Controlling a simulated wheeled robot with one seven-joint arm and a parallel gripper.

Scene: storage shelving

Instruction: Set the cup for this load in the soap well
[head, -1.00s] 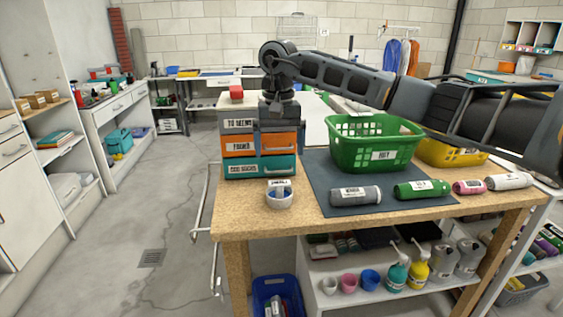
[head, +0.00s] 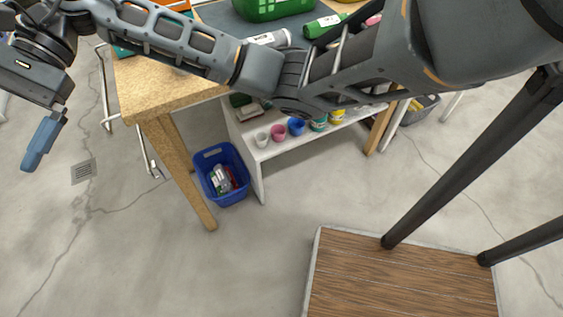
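Three small cups stand in a row on the white shelf under the workbench: a white cup (head: 262,138), a pink cup (head: 278,132) and a blue cup (head: 296,126). My gripper (head: 42,143) is at the far left, pointing down over the floor, left of the bench and well away from the cups. Its blue-grey fingers show side-on, so I cannot tell whether they are open or shut. No soap well can be made out now; my arm covers part of the bench top.
The wooden workbench (head: 165,88) carries a green basket (head: 272,9), a grey bottle (head: 270,39) and a green bottle (head: 324,26). Teal (head: 319,124) and yellow (head: 337,116) bottles stand beside the cups. A blue bin (head: 232,196) sits on the floor.

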